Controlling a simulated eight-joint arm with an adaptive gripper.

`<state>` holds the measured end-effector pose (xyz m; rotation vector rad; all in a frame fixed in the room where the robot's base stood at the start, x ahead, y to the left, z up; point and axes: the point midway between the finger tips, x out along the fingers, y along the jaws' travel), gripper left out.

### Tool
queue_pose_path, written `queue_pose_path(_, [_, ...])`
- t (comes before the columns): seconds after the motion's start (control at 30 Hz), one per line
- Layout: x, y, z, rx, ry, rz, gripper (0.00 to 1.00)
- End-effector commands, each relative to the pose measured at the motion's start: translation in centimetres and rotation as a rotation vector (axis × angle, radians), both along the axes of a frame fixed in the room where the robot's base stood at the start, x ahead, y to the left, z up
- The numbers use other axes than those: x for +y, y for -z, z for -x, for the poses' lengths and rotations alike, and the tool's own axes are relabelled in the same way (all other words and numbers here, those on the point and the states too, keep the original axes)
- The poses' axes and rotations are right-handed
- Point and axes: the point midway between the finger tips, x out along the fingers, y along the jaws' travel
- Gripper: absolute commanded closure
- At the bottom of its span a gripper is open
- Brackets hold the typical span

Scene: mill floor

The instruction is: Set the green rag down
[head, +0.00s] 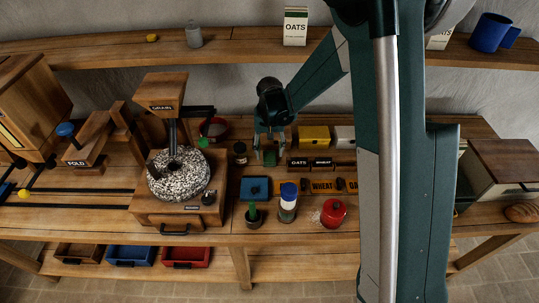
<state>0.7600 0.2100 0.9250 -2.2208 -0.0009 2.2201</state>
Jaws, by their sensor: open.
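My gripper (271,150) points down over the back middle of the bench, just left of the yellow box. Its fingers are apart. A small green piece (270,158), which looks like the green rag, shows between and just below the fingertips. It is close to the bench top, and I cannot tell whether it touches the fingers. The fingers and wrist hide part of it.
A stone mill (179,175) stands left, with a dark jar (240,152) between it and my gripper. A yellow box (314,137) and label blocks (299,162) sit right.

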Motion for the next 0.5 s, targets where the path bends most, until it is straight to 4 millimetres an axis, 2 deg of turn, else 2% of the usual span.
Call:
queue_pose_path(0.3, [0.0,-4.7,0.0,0.0,0.0,0.0,0.52])
queue_pose_path(0.5, [0.0,-7.0,0.0,0.0,0.0,0.0,0.52])
